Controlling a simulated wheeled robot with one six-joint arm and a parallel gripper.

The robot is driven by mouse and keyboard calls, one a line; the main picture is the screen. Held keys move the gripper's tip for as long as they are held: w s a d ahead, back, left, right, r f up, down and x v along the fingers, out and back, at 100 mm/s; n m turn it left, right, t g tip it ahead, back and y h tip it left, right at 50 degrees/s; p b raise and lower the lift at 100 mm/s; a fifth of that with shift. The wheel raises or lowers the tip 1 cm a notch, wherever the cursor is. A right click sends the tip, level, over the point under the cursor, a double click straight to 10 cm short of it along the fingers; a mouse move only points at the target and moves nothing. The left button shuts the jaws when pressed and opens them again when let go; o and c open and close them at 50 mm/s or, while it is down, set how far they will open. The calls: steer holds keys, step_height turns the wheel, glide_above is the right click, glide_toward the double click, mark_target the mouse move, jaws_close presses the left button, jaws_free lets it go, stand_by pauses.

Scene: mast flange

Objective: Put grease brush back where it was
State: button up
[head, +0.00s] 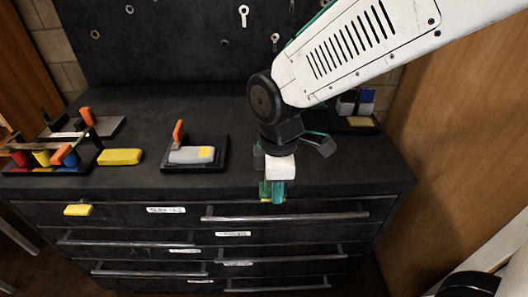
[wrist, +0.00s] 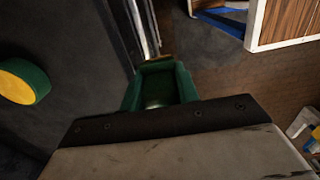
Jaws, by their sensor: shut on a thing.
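My gripper (head: 272,198) is at the front of the black bench, over the bar handle (head: 335,216) of the upper right drawer. Its green fingers show in the wrist view (wrist: 160,85), where the metal handle (wrist: 148,30) runs down into them. It appears shut on that handle; the contact itself is mostly hidden. The drawer front (head: 385,209) looks about flush with the bench. I cannot pick out the grease brush for certain. An orange-handled thing (head: 178,132) stands at a black tray (head: 222,165) with a grey and yellow block (head: 192,155).
More orange-handled items and coloured pieces stand at the bench's left, beside a yellow block (head: 120,156). Another yellow piece (head: 77,210) is at the left drawer front. Dark boxes (head: 357,102) stand at the back right. A wooden panel (head: 455,130) rises to the right.

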steer(key=w, duration=0.5)
steer(key=w+f, duration=0.1)
steer(key=w, duration=0.3)
steer(key=w+a, duration=0.1)
steer(key=w, duration=0.4)
steer(key=shift+w+f, duration=0.2)
steer(key=shift+w, duration=0.15)
steer(key=shift+w+f, duration=0.15)
steer(key=shift+w, duration=0.1)
steer(key=shift+f, duration=1.6)
steer(key=shift+f, duration=0.2)
steer(key=o, duration=1)
steer(key=shift+c, duration=0.2)
steer(key=shift+r, duration=0.1)
